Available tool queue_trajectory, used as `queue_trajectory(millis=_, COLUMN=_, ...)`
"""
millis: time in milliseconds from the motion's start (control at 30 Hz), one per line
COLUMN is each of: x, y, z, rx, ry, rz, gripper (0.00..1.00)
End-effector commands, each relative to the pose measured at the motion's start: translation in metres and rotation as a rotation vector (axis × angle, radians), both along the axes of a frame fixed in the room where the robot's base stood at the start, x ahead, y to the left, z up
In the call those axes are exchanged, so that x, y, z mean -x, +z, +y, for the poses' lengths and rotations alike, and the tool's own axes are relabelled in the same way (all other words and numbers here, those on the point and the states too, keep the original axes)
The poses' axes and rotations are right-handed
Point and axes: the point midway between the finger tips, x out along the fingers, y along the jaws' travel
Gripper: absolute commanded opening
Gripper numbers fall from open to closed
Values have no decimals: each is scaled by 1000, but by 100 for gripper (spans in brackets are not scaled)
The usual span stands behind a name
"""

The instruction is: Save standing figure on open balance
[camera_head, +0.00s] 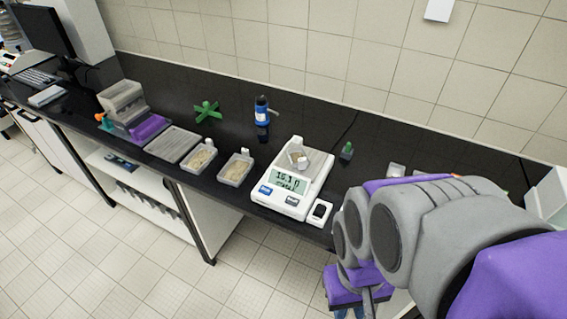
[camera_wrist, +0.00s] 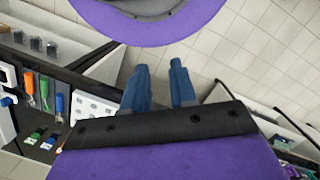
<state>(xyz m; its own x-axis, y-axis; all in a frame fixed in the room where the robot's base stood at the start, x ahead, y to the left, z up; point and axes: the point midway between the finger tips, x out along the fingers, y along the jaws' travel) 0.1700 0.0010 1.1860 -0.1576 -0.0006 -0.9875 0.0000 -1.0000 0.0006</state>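The white balance (camera_head: 288,199) stands on the black bench in the head view. Its pan is uncovered and holds a small whitish container. Its lit green display (camera_head: 290,182) shows dark digits that look like 16.1, though they are too small to be sure. In the head view my arm hangs at the right, to the right of the balance, with the gripper mostly hidden low down.
Two trays of grainy material, the left tray (camera_head: 199,161) and right tray (camera_head: 236,171), sit left of the balance. A small white-and-black device (camera_head: 319,211) is beside its front right corner. Tiled floor lies in front.

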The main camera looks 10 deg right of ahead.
Motion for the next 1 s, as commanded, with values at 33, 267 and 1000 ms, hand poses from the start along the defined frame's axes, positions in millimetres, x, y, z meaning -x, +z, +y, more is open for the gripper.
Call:
queue_trajectory(millis=33, x=0, y=0, z=0, rx=0, ry=0, rz=0, gripper=21)
queue_trajectory(millis=267, x=0, y=0, z=0, rx=0, ry=0, rz=0, gripper=0)
queue_trajectory(millis=1000, x=0, y=0, z=0, rx=0, ry=0, rz=0, gripper=0)
